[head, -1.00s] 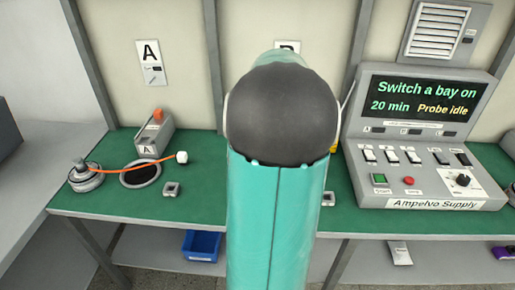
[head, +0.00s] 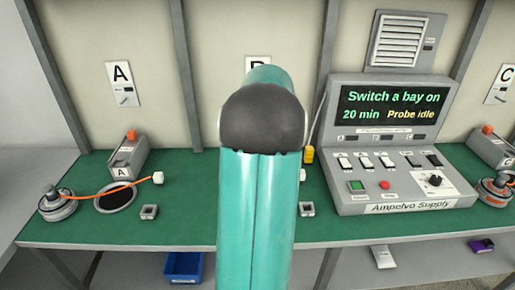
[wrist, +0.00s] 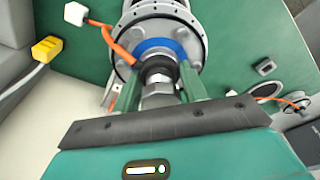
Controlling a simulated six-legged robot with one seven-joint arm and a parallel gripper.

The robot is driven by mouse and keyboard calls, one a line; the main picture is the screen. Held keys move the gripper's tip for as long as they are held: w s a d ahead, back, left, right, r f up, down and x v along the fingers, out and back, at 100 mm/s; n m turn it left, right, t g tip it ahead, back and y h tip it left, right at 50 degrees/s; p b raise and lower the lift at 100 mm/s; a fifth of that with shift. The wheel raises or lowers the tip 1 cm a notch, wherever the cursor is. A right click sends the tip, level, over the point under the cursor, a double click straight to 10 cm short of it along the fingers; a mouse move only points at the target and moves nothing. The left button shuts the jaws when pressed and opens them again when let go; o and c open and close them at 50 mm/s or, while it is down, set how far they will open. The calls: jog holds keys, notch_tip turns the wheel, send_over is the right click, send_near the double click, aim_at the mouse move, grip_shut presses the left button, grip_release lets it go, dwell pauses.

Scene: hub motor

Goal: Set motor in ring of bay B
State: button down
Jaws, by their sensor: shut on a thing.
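In the wrist view my gripper (wrist: 158,92) is shut on the hub motor (wrist: 185,18), its fingers on either side of the shaft. The motor is a grey round body with a blue ring and an orange cable. The cable's white plug (wrist: 75,14) hangs free at the upper left. In the head view my teal arm hides my gripper, this motor and the ring of bay B. Only the top of the bay B sign (head: 258,62) shows. I cannot tell whether the motor touches the bench or a ring.
The green bench (head: 180,225) carries the Ampelvo Supply (head: 400,150), which reads "Switch a bay on", "Probe idle". Another motor (head: 57,203) lies left of the empty bay A ring (head: 116,198). A third (head: 495,190) is at bay C. A yellow connector (head: 308,155) is beside my arm.

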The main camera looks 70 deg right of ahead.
dwell(0.4)
notch_tip(320, 180, down, 11)
dwell(0.9)
jog(key=shift+d, duration=0.1)
dwell(0.4)
jog(key=shift+f, duration=0.65)
jog(key=shift+f, duration=0.2)
jog(key=shift+f, duration=0.3)
jog(key=shift+f, duration=0.6)
dwell(0.5)
